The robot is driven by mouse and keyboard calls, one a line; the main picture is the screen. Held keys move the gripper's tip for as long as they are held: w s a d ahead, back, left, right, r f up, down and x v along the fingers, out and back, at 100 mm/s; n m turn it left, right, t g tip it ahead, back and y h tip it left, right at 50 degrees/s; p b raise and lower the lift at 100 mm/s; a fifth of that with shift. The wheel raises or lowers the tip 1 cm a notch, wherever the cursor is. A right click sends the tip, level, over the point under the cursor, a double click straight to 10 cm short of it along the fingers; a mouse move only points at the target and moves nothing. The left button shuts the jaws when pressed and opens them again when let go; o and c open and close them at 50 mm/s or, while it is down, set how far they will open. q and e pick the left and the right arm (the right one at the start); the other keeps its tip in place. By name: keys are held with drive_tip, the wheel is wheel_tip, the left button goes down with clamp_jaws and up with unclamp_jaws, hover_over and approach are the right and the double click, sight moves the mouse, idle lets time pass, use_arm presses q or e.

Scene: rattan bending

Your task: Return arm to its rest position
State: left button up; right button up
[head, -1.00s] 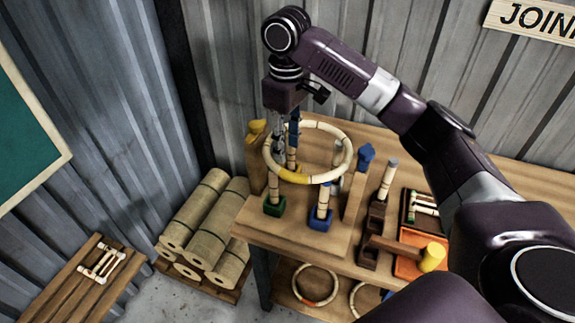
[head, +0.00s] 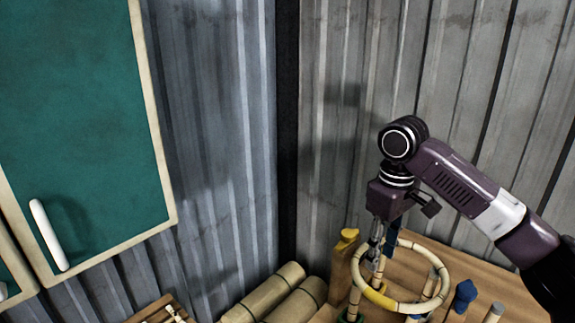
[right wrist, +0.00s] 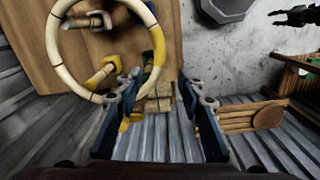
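My right gripper (head: 374,262) is open at the left side of the rattan ring (head: 441,296). In the right wrist view its two blue fingers (right wrist: 163,92) stand wide apart with nothing gripped between them. The ring (right wrist: 62,62), pale with a yellow stretch, lies beside the left finger in that view; I cannot tell whether they touch. The ring rests level on upright rattan posts. A dark claw-like shape (right wrist: 295,16) at the top right of the right wrist view looks like my left gripper; its opening is unclear. The head view does not show my left arm.
The wooden workbench (head: 520,290) carries the posts, a blue knob (head: 465,292) and a yellow-topped wooden block (head: 345,255). Rattan rolls (head: 265,295) lie low to the left. A green cabinet (head: 80,120) hangs on the left wall.

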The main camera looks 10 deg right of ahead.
drive_tip(key=s+a+f+t+y, duration=0.1)
drive_tip(key=s+a+f, duration=0.45)
drive_tip(key=f, duration=0.25)
drive_tip(key=s+a+f+n+y, duration=0.1)
drive_tip(key=s+a+f, duration=0.3)
drive_tip(key=a+f, duration=0.3)
drive_tip(key=s+a+f+t+y, duration=0.1)
drive_tip(key=s+a+f, duration=0.3)
drive_tip(key=f, duration=0.5)
drive_tip(key=s+d+f+m+t+h, duration=0.1)
drive_tip(key=s+d+f+m, duration=0.15)
drive_tip(key=s+d, duration=0.35)
drive_tip(key=s+d+f+m+t+h, duration=0.1)
drive_tip(key=s+d+m+h, duration=0.2)
drive_tip(key=s, duration=0.5)
wheel_tip(320, 180, down, 32)
drive_tip(key=s+r+g+y+b, duration=0.1)
drive_tip(key=s+g+b, duration=0.1)
drive_tip(key=b, duration=0.4)
drive_tip(key=s+d+f+b, duration=0.1)
drive_tip(key=s+f+b, duration=0.1)
drive_tip(key=s+f, duration=0.6)
drive_tip(key=s+d+f+g+b, duration=0.1)
drive_tip(key=s+d+f+b, duration=0.1)
drive_tip(key=s+f, duration=0.7)
wheel_tip(320, 180, down, 6)
drive_tip(key=shift+d+r+n+b, duration=0.15)
drive_tip(key=shift+d+n+b, duration=0.1)
drive_tip(key=shift+n+b, duration=0.35)
drive_tip(key=shift+o, duration=0.2)
